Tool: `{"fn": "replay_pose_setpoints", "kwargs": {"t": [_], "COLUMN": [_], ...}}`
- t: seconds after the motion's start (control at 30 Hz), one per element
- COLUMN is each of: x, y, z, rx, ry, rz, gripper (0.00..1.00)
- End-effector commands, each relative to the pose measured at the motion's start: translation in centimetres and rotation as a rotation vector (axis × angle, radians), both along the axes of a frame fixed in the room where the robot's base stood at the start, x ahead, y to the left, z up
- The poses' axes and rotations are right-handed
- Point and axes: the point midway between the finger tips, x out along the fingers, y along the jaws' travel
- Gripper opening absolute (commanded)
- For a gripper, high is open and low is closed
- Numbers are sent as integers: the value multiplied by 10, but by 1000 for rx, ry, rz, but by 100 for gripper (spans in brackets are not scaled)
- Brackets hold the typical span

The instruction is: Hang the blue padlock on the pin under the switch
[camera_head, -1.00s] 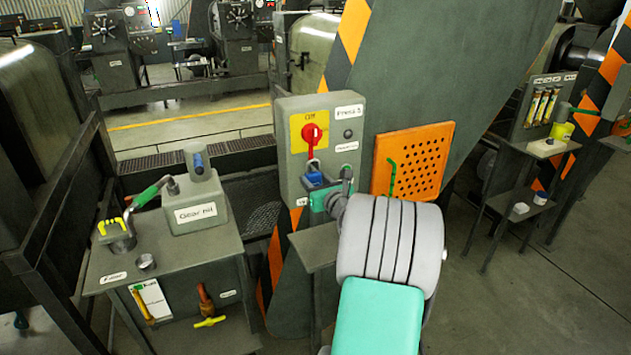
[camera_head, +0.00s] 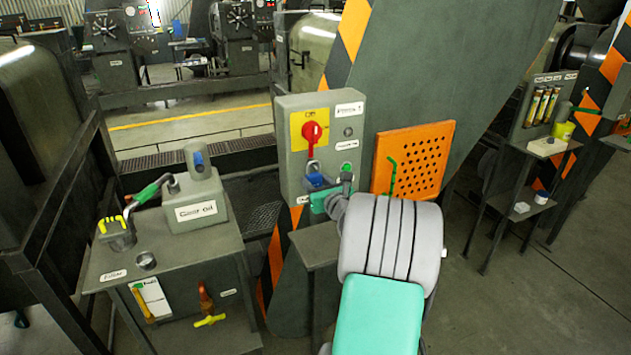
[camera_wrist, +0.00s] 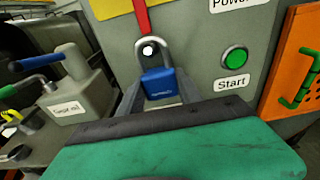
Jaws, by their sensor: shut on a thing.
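The blue padlock (camera_wrist: 158,84) has a grey shackle and is upright between my gripper's fingers, close in front of the switch box. In the head view the padlock (camera_head: 317,180) shows just below the red switch (camera_head: 311,132). My gripper (camera_wrist: 155,97) is shut on the padlock's body. In the wrist view a light round pin end (camera_wrist: 148,50) shows inside the shackle loop, under the red switch handle (camera_wrist: 141,15). I cannot tell whether the shackle bears on the pin.
The grey switch box (camera_head: 345,105) carries a green start button (camera_wrist: 235,60). An orange perforated guard (camera_head: 425,150) is to its right. A bench (camera_head: 215,250) with a gear oil can (camera_head: 196,200) stands at the left.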

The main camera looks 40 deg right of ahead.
Motion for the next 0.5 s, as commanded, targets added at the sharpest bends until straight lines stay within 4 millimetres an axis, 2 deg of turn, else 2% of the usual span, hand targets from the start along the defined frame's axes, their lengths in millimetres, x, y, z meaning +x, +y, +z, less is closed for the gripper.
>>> {"fn": "replay_pose_setpoints", "kwargs": {"t": [0.2,0.23,0.5], "x": [0,0,1], "y": [1,1,2], "z": [-3,-3,-4], "rx": [4,4,5], "ry": [5,5,6], "rz": [1,1,6], "gripper": [6,42,64]}}
